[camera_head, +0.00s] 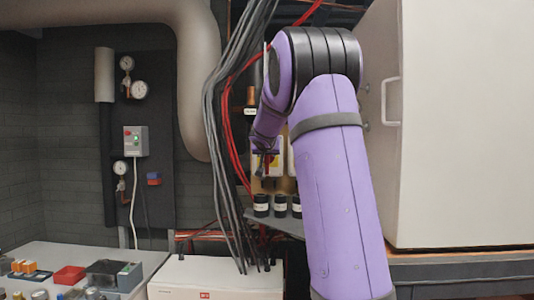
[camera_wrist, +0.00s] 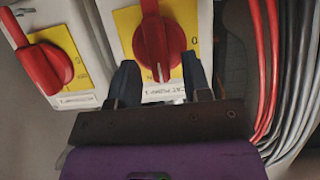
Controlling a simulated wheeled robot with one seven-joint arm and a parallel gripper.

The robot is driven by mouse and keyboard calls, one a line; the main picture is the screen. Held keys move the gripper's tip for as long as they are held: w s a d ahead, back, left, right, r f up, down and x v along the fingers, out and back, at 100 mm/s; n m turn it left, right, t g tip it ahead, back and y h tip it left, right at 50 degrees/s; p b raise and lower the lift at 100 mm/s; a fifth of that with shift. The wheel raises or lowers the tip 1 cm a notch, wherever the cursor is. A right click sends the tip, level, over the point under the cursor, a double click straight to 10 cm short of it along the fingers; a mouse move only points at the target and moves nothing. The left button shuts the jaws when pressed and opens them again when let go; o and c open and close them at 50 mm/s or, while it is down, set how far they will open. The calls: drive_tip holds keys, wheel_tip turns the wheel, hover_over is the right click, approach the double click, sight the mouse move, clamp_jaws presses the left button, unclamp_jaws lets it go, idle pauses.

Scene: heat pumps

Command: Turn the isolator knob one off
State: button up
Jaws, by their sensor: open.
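A red isolator knob (camera_wrist: 154,47) on a yellow plate (camera_wrist: 127,20) is in the middle of the wrist view. Its grip runs up and down in the picture, with a white mark at its lower end. A "0" shows on the plate to its right, and a label below appears upside down and seems to end in "1". My gripper (camera_wrist: 160,80) is open, with one dark finger on each side of the knob's lower end. I cannot tell whether the fingers touch it. In the head view my gripper (camera_head: 264,150) is before the isolators, largely hiding them.
A second red knob (camera_wrist: 48,68) on a yellow plate is close on the left in the wrist view. Red and grey cables (camera_wrist: 289,70) hang close on the right. In the head view a large pale cabinet (camera_head: 465,120) stands right of my arm.

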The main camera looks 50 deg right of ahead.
drive_tip(key=shift+c, duration=0.3)
clamp_jaws()
drive_tip(key=shift+w+a+n, duration=0.1)
drive_tip(key=shift+n, duration=0.2)
drive_tip(key=shift+w+a+f+n+g+h, duration=0.35)
drive_tip(key=shift+n+h, duration=0.8)
drive_tip(key=shift+n, duration=1)
drive_tip(key=shift+w+a+f+n+g+h, duration=0.15)
drive_tip(key=shift+f+n+g+h, duration=0.4)
drive_tip(key=shift+n+h, duration=1.1)
drive_tip(key=shift+w+a+f+n+g+h, duration=0.2)
drive_tip(key=shift+n+g+h, duration=0.45)
drive_tip(key=shift+n, duration=1.95)
drive_tip(key=shift+f, duration=0.1)
